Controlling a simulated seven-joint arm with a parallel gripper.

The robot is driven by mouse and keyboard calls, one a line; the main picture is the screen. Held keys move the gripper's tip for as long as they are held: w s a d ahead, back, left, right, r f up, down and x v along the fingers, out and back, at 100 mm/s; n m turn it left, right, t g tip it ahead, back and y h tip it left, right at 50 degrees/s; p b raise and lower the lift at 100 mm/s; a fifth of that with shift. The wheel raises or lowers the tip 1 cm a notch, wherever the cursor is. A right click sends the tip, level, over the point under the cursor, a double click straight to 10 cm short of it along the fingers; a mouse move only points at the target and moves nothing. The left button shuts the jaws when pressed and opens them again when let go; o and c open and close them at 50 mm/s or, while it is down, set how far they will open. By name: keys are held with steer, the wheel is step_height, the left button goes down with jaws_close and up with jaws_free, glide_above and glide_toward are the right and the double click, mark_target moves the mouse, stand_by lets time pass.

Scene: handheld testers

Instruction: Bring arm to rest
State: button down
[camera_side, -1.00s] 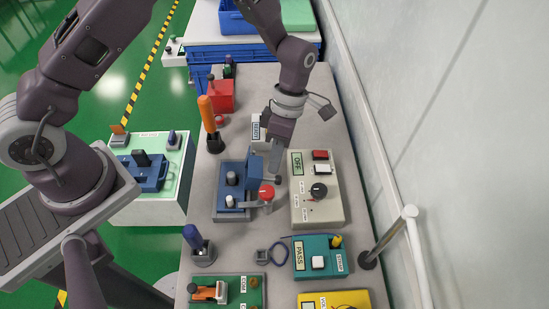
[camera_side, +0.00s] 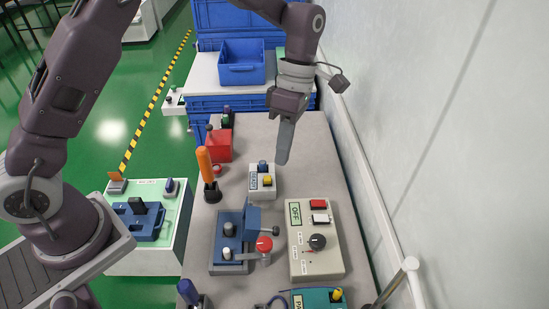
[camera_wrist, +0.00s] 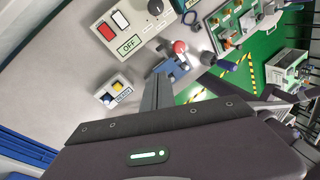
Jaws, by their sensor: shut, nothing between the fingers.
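My gripper (camera_side: 284,158) is shut and empty, raised above the far part of the grey bench in the side view. In the wrist view its closed fingers (camera_wrist: 157,88) point toward the bench. Nearest below it is a small white box (camera_side: 262,183) with a blue and a yellow button; it also shows in the wrist view (camera_wrist: 113,91). The gripper appears apart from everything. A beige tester (camera_side: 318,262) reading OFF, with red and white buttons and a black knob, stands nearer the camera. To its left is a blue fixture (camera_side: 226,250) with a red-knobbed lever.
An orange-handled tool (camera_side: 205,166) stands upright in a black holder, with a red box (camera_side: 219,144) behind it. A blue crate (camera_side: 241,68) stands beyond the bench. A wall with a rail runs along the right. The bench's far end (camera_side: 293,128) has bare surface.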

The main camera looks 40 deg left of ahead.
steer(key=s+a+r+m+t, duration=0.45)
steer(key=s+r+m, duration=0.5)
steer(key=r, duration=0.35)
steer(key=s+a+r+m+t, duration=0.1)
steer(key=s+a+m+t, duration=0.3)
steer(key=s+m, duration=0.9)
steer(key=shift+a+y, duration=0.4)
steer(key=shift+a, duration=0.3)
